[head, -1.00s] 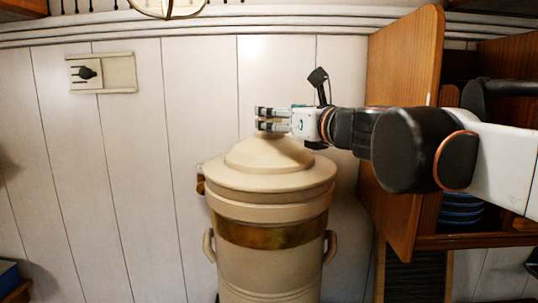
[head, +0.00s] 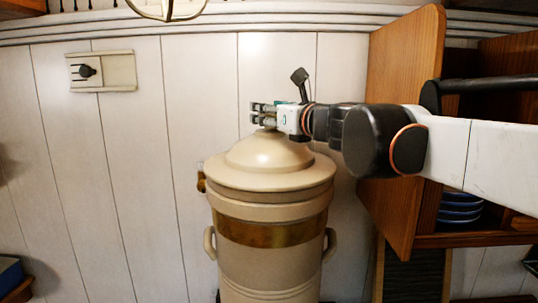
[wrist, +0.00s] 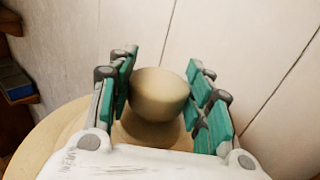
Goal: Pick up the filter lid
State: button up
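The filter lid (head: 262,172) is a cream domed cover with a round knob, on the tall cream water filter (head: 265,262) with a brass band. In the head view my gripper (head: 262,113) is over the top of the lid, reaching in from the right. In the wrist view the knob (wrist: 158,95) is between my two green-padded fingers (wrist: 160,80). The lid appears seated on the filter. The far side of the knob is hidden.
A wooden cabinet with an open door (head: 402,120) stands right of the filter, close to my arm. Blue dishes (head: 460,208) sit inside it. White panelling lies behind the filter, with a switch plate (head: 102,71) at left. Space left of the filter is clear.

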grip_shut()
jog(key=shift+r, duration=0.2)
